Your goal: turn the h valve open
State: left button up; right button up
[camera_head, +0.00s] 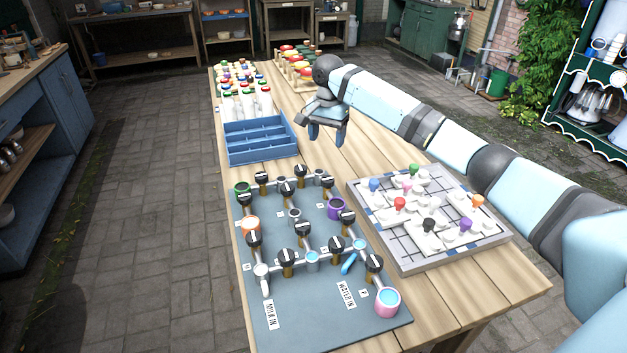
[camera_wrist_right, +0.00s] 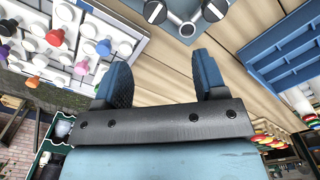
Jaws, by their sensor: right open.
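The grey-blue valve board (camera_head: 325,325) lies on the wooden table. It carries several black-knobbed valves on brass stems, joined by grey pipes. The small letter labels are too small to read, so I cannot tell which valve is h. One black knob (camera_head: 347,216) is at the board's right edge, by a purple cup (camera_head: 336,208). My right gripper (camera_head: 328,132) is open and empty above the table, beyond the board and right of the blue tray. In the right wrist view its fingers (camera_wrist_right: 160,78) are apart, with two black knobs (camera_wrist_right: 214,10) at the top edge. My left gripper is not in view.
A blue compartment tray (camera_head: 262,157) stands behind the board, with several capped bottles (camera_head: 262,99) beyond it. A grey grid board (camera_head: 420,262) with coloured knobs lies at the right, under my right arm. Bare tabletop shows between the tray and this board.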

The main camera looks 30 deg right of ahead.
aim_at(328, 179)
jog(key=f, duration=0.8)
jog(key=s+f, duration=0.1)
jog(key=f, duration=0.3)
jog(key=shift+d+f, duration=0.1)
jog(key=shift+f, duration=0.3)
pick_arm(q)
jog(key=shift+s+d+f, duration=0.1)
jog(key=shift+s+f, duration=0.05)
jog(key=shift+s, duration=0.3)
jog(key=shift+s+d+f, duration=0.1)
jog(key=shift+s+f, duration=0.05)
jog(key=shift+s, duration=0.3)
pick_arm(e)
jog(key=c, duration=0.9)
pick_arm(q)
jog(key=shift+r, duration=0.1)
